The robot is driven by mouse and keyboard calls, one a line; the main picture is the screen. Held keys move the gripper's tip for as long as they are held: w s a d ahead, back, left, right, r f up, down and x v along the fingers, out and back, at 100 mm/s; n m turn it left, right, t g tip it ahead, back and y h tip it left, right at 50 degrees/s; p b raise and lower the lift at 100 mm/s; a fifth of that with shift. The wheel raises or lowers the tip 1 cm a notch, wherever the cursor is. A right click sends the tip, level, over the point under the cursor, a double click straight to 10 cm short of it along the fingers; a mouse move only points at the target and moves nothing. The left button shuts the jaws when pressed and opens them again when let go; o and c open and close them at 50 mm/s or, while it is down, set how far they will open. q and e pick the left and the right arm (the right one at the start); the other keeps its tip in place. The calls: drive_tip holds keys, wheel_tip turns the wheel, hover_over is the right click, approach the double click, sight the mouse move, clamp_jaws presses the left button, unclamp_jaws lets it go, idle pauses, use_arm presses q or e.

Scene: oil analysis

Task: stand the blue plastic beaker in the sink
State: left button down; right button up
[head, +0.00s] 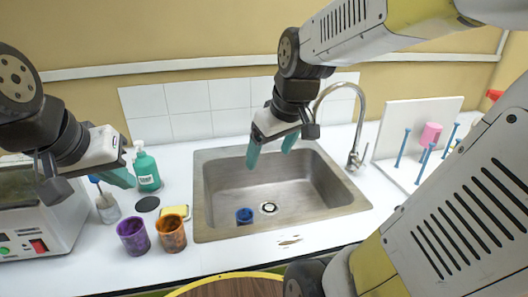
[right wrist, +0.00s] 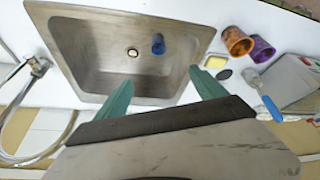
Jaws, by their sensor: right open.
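The blue plastic beaker (head: 244,216) stands on the floor of the metal sink (head: 225,228), near its front wall and left of the drain. It looks upright in the head view. In the right wrist view the beaker (right wrist: 158,44) is in the sink (right wrist: 90,45), beyond my fingers. My right gripper (head: 271,150) is open and empty above the back of the sink, apart from the beaker; its two green fingers (right wrist: 160,82) are spread. My left gripper (head: 122,178) is over the counter left of the sink; its finger gap is not clear.
A purple beaker (head: 133,236) and an orange-brown beaker (head: 171,233) stand left of the sink, near a sponge (head: 177,211) and a green soap bottle (head: 147,170). The tap (head: 356,130) rises behind the sink's right side. A pegged white rack (head: 395,172) stands at right.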

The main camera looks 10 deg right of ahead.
drive_tip(key=s+r+m+t, duration=0.1)
drive_tip(key=s+r+m, duration=0.1)
drive_tip(key=s+m, duration=0.2)
drive_tip(key=s, duration=0.2)
drive_tip(key=shift+s+a+r+t+y, duration=0.25)
drive_tip(key=shift+s+a+t+y, duration=0.05)
drive_tip(key=shift+s+a+y, duration=0.1)
